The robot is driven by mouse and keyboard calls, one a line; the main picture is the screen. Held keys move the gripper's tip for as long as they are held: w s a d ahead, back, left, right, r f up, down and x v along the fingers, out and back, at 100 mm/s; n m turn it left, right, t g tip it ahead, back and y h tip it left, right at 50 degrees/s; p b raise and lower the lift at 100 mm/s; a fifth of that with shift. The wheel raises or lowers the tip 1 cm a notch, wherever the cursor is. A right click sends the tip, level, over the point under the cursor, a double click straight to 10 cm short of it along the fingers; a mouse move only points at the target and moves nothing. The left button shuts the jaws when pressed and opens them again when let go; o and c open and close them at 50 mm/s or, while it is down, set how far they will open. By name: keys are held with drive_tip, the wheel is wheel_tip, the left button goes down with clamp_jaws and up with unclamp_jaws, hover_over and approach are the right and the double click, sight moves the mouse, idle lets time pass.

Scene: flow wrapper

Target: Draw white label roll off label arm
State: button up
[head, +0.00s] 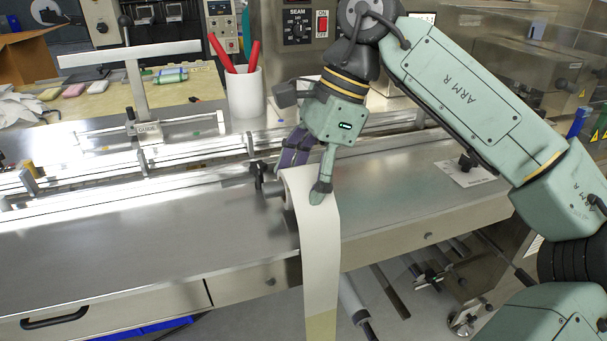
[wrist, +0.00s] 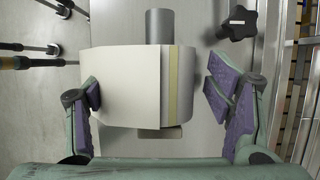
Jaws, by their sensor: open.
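The white label roll (head: 318,222) sits on the label arm (head: 272,189) at the front of the steel bench, with a long strip of its web hanging down past the bench edge. In the wrist view the roll (wrist: 125,88) lies between my purple-padded fingers, and the label arm (wrist: 159,27) runs out of it toward the top. My gripper (head: 306,176) is at the roll from above, one finger on its near side. In the wrist view my gripper (wrist: 155,98) is open, with a clear gap at the right finger; the left finger overlaps the roll's edge, and contact cannot be told.
A black star knob (wrist: 237,23) stands close to the roll's right side in the wrist view. Metal rails (head: 110,165) run along the bench behind. A white cup with red pens (head: 244,92) stands farther back. The bench top at left (head: 130,235) is clear.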

sight(270, 184)
drive_tip(key=shift+c, duration=0.4)
drive_tip(key=c, duration=1.2)
drive_tip(key=o, duration=0.6)
drive_tip(key=c, duration=0.6)
drive_tip(key=shift+o, duration=0.2)
drive_tip(key=shift+r, duration=0.2)
drive_tip(key=shift+a, duration=0.1)
drive_tip(key=shift+s+a, duration=0.25)
drive_tip(key=shift+a, duration=0.5)
drive_tip(key=shift+s+a, duration=0.2)
drive_tip(key=shift+a, duration=0.5)
drive_tip(key=shift+s+a, duration=0.25)
drive_tip(key=shift+a, duration=0.5)
